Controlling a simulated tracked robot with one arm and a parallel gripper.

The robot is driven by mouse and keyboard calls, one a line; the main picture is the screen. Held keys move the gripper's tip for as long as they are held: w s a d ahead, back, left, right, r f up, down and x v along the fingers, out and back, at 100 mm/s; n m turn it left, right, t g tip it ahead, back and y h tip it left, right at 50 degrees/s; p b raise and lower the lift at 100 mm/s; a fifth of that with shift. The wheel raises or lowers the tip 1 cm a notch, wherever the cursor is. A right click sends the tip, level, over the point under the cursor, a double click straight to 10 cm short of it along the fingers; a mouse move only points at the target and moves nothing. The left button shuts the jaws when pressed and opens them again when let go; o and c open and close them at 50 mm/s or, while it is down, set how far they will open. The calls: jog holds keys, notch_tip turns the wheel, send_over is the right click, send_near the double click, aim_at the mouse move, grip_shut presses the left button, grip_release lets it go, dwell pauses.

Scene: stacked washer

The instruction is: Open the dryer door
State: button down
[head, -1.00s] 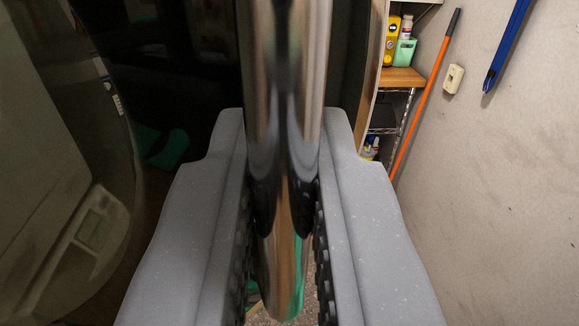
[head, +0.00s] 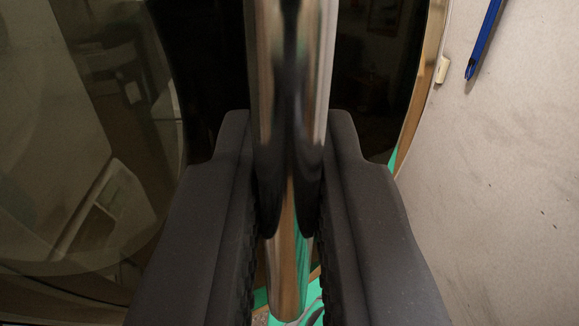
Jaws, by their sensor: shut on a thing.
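A shiny chrome handle bar (head: 291,70) runs upright through the middle of the head view. My gripper (head: 289,135) is shut around it, with one dark finger on each side and the ridged pads against the bar. Behind it is the dark glossy dryer door (head: 205,60), with reflections of the room in it. The door's curved, shiny rim (head: 424,85) shows at the right. The hinge is not in view. I cannot tell how far the door stands from the dryer body.
A pale wall (head: 520,180) fills the right side, close to the door's rim. A blue bar (head: 484,40) hangs on it, with a small cream fitting (head: 442,70) near the rim. Green surfaces (head: 310,300) show below the handle.

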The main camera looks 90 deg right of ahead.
jog(key=shift+r, duration=0.15)
jog(key=c, duration=1.8)
grip_release()
jog(key=shift+a, duration=0.1)
jog(key=shift+a+p, duration=0.8)
jog(key=shift+a, duration=1)
jog(key=shift+w+a+p, duration=0.15)
jog(key=shift+a+p, duration=0.75)
jog(key=shift+a, duration=1)
